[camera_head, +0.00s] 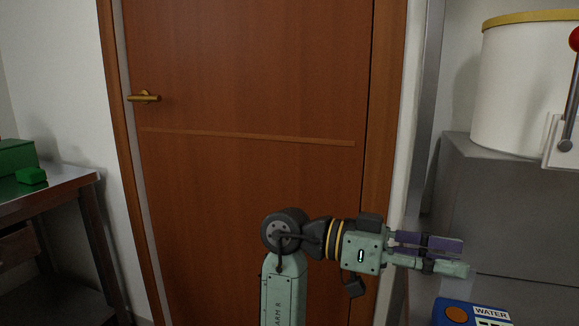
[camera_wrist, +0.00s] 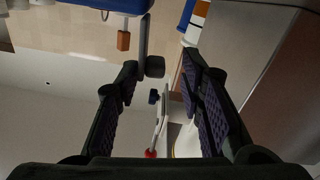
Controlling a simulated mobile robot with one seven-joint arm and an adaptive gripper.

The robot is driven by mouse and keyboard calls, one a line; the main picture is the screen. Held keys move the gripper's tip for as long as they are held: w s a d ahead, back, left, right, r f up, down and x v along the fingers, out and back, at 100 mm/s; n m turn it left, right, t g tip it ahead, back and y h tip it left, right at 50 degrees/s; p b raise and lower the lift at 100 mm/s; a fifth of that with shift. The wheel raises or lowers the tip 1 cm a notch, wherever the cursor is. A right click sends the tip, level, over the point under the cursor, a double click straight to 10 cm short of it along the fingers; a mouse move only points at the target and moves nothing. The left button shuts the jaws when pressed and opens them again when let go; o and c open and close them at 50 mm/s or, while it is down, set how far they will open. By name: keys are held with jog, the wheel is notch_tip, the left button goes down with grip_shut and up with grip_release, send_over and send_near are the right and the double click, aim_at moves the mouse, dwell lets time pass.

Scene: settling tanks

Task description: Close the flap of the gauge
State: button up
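I cannot pick out the gauge or its flap with certainty in either view. My gripper (camera_head: 460,257) points to the right in the head view, in front of the door and short of the grey cabinet. In the wrist view my gripper (camera_wrist: 163,66) has its two dark fingers spread apart, with nothing held between them. A red-knobbed lever (camera_head: 573,85) on a white plate stands at the right edge of the head view. A red knob on a rod (camera_wrist: 151,152) also shows between the fingers in the wrist view, some way off.
A white tank with a yellow rim (camera_head: 520,85) stands on a grey cabinet (camera_head: 500,195) at the right. A blue box labelled WATER (camera_head: 470,313) is below my gripper. A brown door (camera_head: 245,75) is behind the arm. A table (camera_head: 60,190) with green boxes stands left.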

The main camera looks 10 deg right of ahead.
jog(key=w+a+r+n+t+h+p, duration=0.2)
jog(key=w+a+r+n+t+h, duration=0.2)
jog(key=w+a+n+t, duration=0.7)
jog(key=shift+w+a+r+n+t+p, duration=0.3)
jog(key=shift+w+a+r+t, duration=0.35)
jog(key=shift+w+a+t, duration=3.45)
jog(key=shift+w+d+g, duration=0.6)
jog(key=shift+d+g, duration=0.25)
jog(key=shift+g, duration=0.05)
jog(key=s+d+f+m+g+y+b, duration=0.1)
jog(key=s+d+m+g+b, duration=0.1)
jog(key=s+d+m+g, duration=0.2)
jog(key=s+d+f+m+g+y+b, duration=0.1)
jog(key=s+d+f+m+g+b, duration=0.1)
jog(key=s+d+g, duration=0.5)
jog(key=s+d+f+m+g+y+b, duration=0.2)
jog(key=s+d+m+g, duration=0.4)
jog(key=s, duration=0.4)
jog(key=shift+s+d+m+b, duration=0.1)
jog(key=shift+d+m+b, duration=0.35)
jog(key=shift+b, duration=0.4)
jog(key=shift+s+d, duration=0.4)
jog(key=shift+d, duration=0.15)
